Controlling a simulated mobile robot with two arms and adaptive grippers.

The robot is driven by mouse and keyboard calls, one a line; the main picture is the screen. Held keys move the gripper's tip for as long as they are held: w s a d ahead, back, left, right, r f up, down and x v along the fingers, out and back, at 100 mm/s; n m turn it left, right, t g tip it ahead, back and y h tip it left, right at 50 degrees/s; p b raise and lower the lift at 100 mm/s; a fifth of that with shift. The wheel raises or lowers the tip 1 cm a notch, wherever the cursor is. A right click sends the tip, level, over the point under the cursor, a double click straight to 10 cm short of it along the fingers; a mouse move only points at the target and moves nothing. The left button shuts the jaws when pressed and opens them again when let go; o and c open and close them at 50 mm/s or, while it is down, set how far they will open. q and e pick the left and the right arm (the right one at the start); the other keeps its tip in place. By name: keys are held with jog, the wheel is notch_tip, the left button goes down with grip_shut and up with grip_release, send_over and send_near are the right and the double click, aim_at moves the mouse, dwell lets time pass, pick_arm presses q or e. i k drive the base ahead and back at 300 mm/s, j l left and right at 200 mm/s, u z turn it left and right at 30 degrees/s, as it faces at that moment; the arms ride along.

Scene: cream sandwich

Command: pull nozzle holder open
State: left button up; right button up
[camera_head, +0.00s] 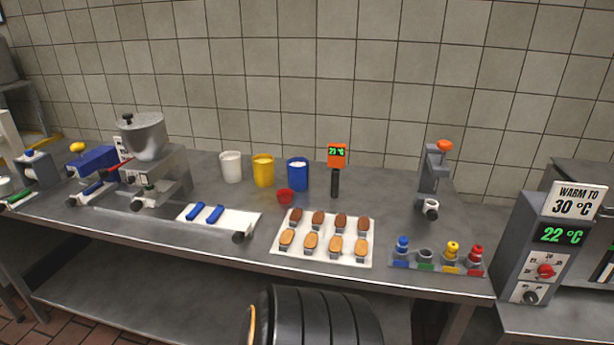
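A grey upright device (434,175) with an orange knob (444,145) stands at the right of the steel table. A short light-rimmed cylinder (431,208) sits low on its front and looks like the nozzle holder. I cannot tell whether it is open or shut. A rack (448,268) in front of it holds a blue nozzle (402,246), a yellow one (452,250) and a red one (475,254). A grey piece (425,257) stands at the green-marked place.
A white tray (280,257) with brown and tan pieces lies left of the rack. White (231,167), yellow (263,171) and blue (297,175) cups stand behind. A thermometer (337,160) reads about 23. A warmer (545,250) reading 22 °C is at right.

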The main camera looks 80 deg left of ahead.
aim_at(160, 187)
jog(key=u, duration=3.8)
